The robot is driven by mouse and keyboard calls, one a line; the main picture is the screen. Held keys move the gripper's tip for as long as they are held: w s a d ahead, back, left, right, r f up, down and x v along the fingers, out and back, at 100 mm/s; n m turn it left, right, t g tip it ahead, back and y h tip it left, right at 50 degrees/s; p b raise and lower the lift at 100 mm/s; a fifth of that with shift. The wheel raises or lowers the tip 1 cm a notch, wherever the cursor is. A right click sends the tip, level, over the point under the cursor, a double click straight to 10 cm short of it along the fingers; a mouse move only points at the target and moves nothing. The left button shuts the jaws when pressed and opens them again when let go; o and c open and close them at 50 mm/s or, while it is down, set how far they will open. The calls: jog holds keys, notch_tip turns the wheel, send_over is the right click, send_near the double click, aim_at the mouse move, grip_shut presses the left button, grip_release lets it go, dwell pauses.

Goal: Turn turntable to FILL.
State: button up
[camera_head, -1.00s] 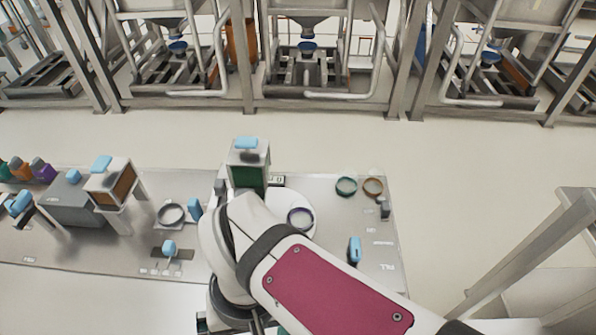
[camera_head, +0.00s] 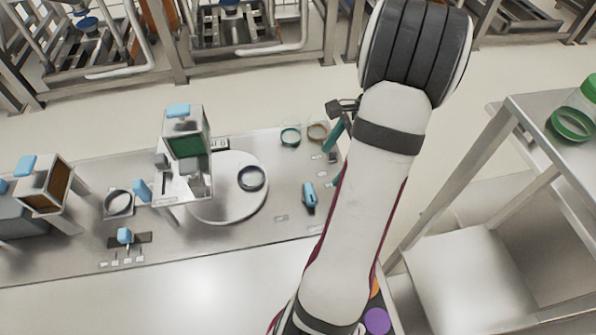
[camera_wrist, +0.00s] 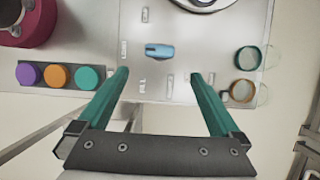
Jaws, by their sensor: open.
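The turntable is a white disc (camera_head: 225,205) on the grey bench, with a dark-rimmed round container (camera_head: 251,178) near its right side. A blue handle (camera_head: 309,195) stands on the bench right of the disc, among small pale labels. In the head view my gripper (camera_head: 337,134) is near the bench's right end, partly hidden by my arm.
A dispenser with a green front (camera_head: 187,146) stands over the disc's left side. A shelf frame (camera_head: 520,112) stands at far right. Purple, orange and teal caps (camera_wrist: 58,76) show in the wrist view.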

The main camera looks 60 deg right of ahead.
aim_at(311, 190)
jog(key=x, duration=1.2)
jog(key=shift+c, duration=0.2)
jog(key=shift+r, duration=0.1)
jog(key=c, duration=1.3)
jog(key=shift+o, duration=0.2)
jog(key=shift+n, duration=0.3)
jog(key=n+g, duration=0.1)
jog(key=n, duration=0.2)
jog(key=n+g+y, duration=0.1)
jog(key=n, duration=0.2)
jog(key=shift+w+d, duration=0.1)
jog(key=shift+d, duration=0.1)
jog(key=n+g, duration=0.1)
jog(key=n, duration=0.2)
jog(key=n+g, duration=0.1)
jog(key=n, duration=0.2)
jog(key=shift+w+g, duration=0.15)
jog(key=shift+g, duration=0.15)
jog(key=shift+n, duration=0.3)
